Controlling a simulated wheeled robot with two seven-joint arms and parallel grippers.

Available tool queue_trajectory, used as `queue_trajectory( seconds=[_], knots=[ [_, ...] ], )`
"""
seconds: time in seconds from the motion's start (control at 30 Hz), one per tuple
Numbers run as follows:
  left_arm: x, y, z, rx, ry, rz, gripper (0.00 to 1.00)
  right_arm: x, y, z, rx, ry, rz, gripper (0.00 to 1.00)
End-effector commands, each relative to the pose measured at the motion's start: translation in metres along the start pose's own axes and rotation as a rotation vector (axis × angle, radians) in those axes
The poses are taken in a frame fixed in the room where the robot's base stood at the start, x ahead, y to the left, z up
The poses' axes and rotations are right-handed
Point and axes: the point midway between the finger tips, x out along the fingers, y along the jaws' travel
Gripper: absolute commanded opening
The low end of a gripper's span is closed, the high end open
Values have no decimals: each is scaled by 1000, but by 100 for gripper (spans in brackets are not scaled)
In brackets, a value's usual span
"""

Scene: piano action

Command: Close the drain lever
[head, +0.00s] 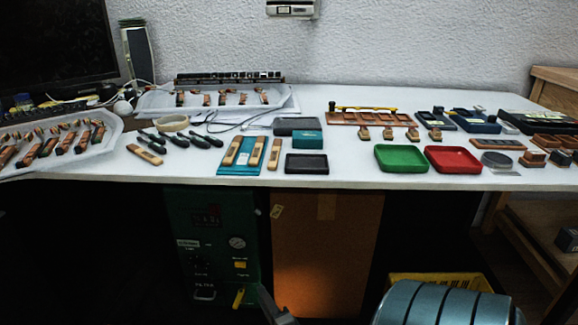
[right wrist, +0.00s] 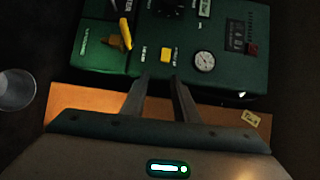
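The drain lever (head: 239,297) is a small yellow handle low on the front of a dark green machine (head: 210,225) under the bench. It stands close to upright in the picture, slightly tilted. The right wrist view shows the yellow lever (right wrist: 125,33) beside an orange-brown fitting, on the machine's face (right wrist: 101,60). My right gripper (right wrist: 160,78) has its two fingers apart with nothing between them. Its fingertips are apart from the lever, which lies up and left of them there. In the head view only a grey part of it shows at the bottom edge. My left gripper is not in view.
The machine carries a pressure gauge (head: 236,242), a yellow button (right wrist: 166,54) and a digital display (head: 207,219). A brown panel (head: 325,250) stands to its right. A yellow crate (head: 440,279) is further right. The white bench (head: 350,176) above holds trays and piano parts.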

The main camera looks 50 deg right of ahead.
Motion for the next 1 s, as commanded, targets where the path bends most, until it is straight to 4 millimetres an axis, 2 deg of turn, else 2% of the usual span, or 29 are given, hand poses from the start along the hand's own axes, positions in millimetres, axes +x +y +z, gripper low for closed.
queue_trajectory(
  seconds=[1.0],
  knots=[
    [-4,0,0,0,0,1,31,-50,3,-31,1,-1,1,27]
  ],
)
